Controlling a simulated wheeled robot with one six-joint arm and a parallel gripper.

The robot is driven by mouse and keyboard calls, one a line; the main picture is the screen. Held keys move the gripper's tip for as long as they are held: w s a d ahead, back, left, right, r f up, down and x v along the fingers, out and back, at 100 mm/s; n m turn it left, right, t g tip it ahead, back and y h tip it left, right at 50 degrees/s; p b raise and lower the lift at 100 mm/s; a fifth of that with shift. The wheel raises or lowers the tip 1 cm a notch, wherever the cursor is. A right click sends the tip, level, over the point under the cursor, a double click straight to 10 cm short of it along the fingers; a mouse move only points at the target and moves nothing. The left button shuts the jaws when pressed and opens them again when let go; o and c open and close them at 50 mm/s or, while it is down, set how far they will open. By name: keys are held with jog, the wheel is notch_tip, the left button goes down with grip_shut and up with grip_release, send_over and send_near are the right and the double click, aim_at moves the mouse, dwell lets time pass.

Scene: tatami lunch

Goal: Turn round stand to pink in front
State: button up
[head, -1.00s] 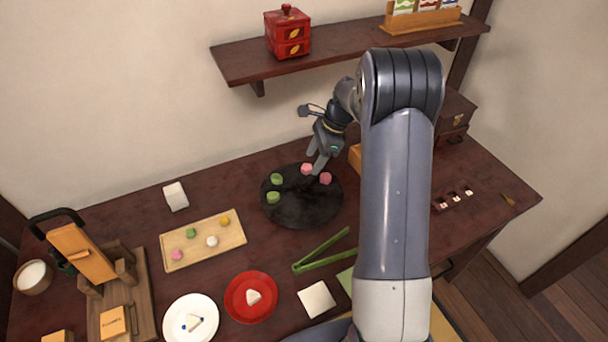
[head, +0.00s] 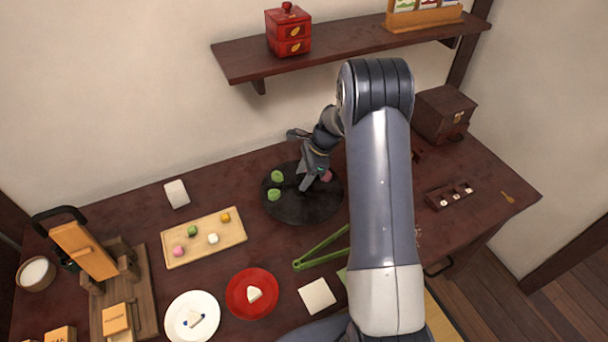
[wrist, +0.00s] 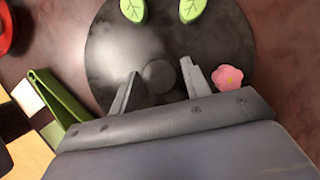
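The round stand (head: 300,211) is a dark disc on the table, and it also fills the upper middle of the wrist view (wrist: 105,60). Two green leaf-shaped pieces (head: 276,177) lie on its left part in the head view. A pink flower piece (head: 326,176) shows on its right part, just right of my gripper, and in the wrist view (wrist: 228,77). Another pink piece seen earlier is hidden behind my gripper. My gripper (head: 306,186) is over the stand.
Green tongs (head: 322,256) lie in front of the stand. A wooden tray (head: 172,254) with small coloured sweets is to the left. A red plate (head: 232,295), a white plate (head: 176,325) and a white square (head: 317,297) are nearer. A shelf (head: 350,50) hangs above.

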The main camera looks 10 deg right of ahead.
grip_shut()
